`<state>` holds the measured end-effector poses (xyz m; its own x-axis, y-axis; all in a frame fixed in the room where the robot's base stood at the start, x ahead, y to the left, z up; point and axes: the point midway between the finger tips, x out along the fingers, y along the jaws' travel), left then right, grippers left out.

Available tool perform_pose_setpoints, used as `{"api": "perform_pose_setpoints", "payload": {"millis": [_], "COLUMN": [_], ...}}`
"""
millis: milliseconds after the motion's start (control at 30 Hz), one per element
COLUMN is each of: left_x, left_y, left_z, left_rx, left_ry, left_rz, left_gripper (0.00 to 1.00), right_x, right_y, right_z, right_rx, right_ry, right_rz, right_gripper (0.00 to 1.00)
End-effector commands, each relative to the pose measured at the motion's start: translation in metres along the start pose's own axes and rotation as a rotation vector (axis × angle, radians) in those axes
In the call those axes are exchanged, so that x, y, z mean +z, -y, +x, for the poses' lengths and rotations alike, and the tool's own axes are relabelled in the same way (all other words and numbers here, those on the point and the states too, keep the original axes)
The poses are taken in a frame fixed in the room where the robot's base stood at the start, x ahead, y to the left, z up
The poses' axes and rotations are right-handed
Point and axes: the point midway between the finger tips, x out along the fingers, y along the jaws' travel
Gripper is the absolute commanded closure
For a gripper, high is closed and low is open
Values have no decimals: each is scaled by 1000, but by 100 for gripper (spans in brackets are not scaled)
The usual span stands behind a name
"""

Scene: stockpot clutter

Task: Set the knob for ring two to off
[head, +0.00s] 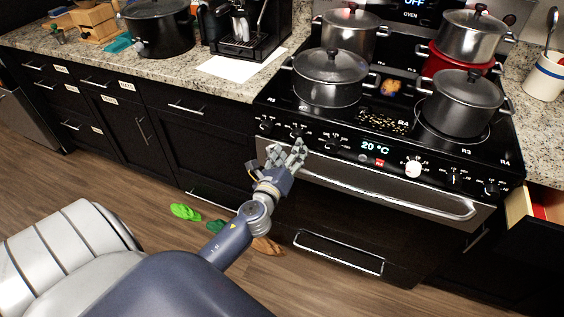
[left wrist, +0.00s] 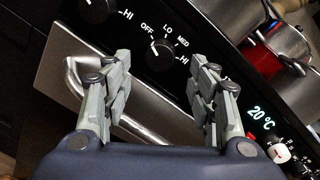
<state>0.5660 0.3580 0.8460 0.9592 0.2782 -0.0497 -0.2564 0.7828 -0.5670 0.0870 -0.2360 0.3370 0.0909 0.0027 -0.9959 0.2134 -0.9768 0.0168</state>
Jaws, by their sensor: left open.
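The stove's front panel has a row of black knobs. One black knob (head: 297,132) is just above my left gripper (head: 288,158) in the head view. In the left wrist view a black knob (left wrist: 160,51) has OFF, LO, MED and HI printed around it. It lies beyond and between the fingertips of my left gripper (left wrist: 165,88), apart from them. The gripper is open and empty. The knob's exact setting is too small to tell, and I cannot read a ring number beside it. My right gripper is not in view.
More black knobs (head: 265,125) (head: 333,143) flank it, and a white knob (head: 413,168) is right of the display (head: 376,148). The oven handle (head: 370,190) sticks out below. Pots (head: 330,78) stand on the cooktop. Green shoes (head: 185,211) lie on the floor.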

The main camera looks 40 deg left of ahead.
Motion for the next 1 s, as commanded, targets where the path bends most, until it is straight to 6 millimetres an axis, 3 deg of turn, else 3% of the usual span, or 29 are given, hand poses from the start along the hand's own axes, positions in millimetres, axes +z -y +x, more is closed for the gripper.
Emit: {"api": "perform_pose_setpoints", "payload": {"millis": [200,400,1000], "left_x": [-1,0,0], "left_y": [-1,-1,0], "left_z": [-42,-63,-69], "left_rx": [2,2,1], "left_ry": [-1,0,1], "left_rz": [-2,-3,-1], "left_gripper": [47,47,47], "right_x": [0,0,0], "right_y": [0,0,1], "right_z": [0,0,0], "right_rx": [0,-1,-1], "right_ry": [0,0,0], "right_rz": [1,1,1], "right_gripper": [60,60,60]}}
